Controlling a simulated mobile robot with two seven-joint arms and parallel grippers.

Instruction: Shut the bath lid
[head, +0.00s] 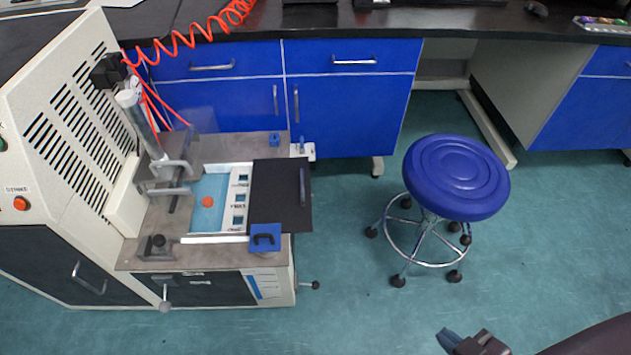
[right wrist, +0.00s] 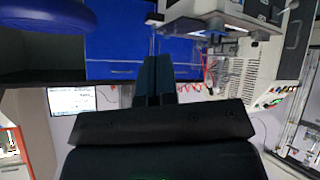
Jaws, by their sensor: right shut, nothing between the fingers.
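The bath (head: 210,190) is a white-rimmed basin with light blue inside, set in the metal top of the machine at left in the head view. An orange-red round piece (head: 207,202) shows in it. The bath lid (head: 275,190) is a flat black panel with a bar handle (head: 303,187) near its right edge. It lies at the right end of the bath, leaving the left part uncovered. My right gripper (head: 447,339) is at the bottom of the head view, far right of the lid. Its fingers (right wrist: 158,72) are together and empty in the right wrist view. My left gripper is not seen.
A blue round stool (head: 456,177) on wheels stands right of the machine. Blue cabinets (head: 345,100) under a black bench line the back. Green floor between machine and stool is clear.

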